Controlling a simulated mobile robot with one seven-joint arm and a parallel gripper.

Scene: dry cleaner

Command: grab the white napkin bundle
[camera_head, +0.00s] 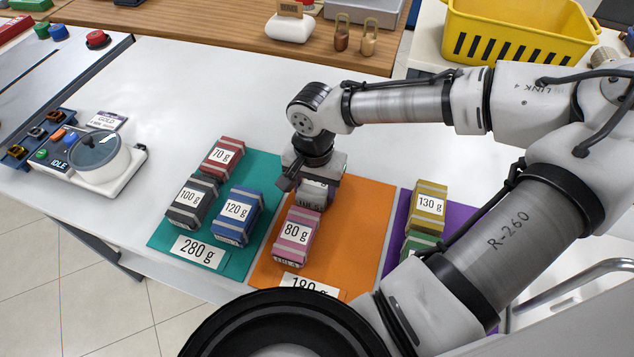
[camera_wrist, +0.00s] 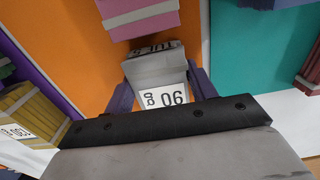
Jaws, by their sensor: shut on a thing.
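The white napkin bundle (camera_wrist: 152,68) has a grey-white body and a label that reads upside down as 90 g. It stands on or just above the orange mat (camera_head: 367,205); I cannot tell which. My gripper (camera_wrist: 163,88) is shut on it, one finger on each side. In the head view my gripper (camera_head: 309,180) comes down from above and hides most of the bundle (camera_head: 322,190).
A pink 80 g bundle (camera_head: 296,237) sits close in front. Red (camera_head: 222,157), dark 100 g (camera_head: 193,201) and blue 120 g (camera_head: 238,216) bundles are on the teal mat (camera_head: 262,170). A yellow 130 g bundle (camera_head: 427,209) and a green one (camera_head: 418,244) are at right.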

